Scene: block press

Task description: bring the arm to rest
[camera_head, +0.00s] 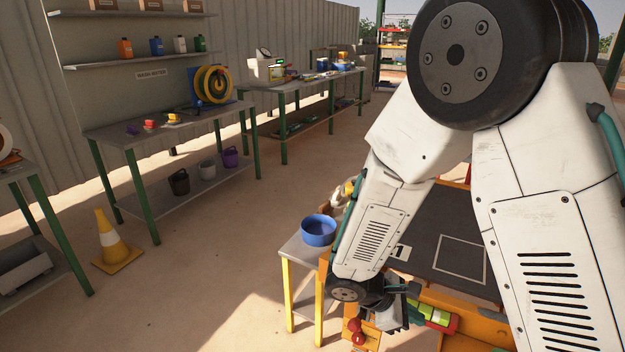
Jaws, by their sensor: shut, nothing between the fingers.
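My arm fills the right half of the view, folded at a large dark joint at the top, its forearm running down to the lower middle. My gripper (396,318) hangs low at the forearm's end, above the front edge of the work area. It is shut and holds nothing; its fingertips are small and partly hidden by the wrist. A dark mat (440,225) with a pale outlined square lies behind the arm, partly covered by it. A red knob (356,337) stands just left of and below the gripper. Green and red parts (435,315) lie just right of it.
A blue bowl (318,231) stands on a small yellow-legged table left of the forearm. An orange frame (475,322) runs along the bottom right. A traffic cone (115,240) and a workbench (165,128) stand at the left. The floor between is clear.

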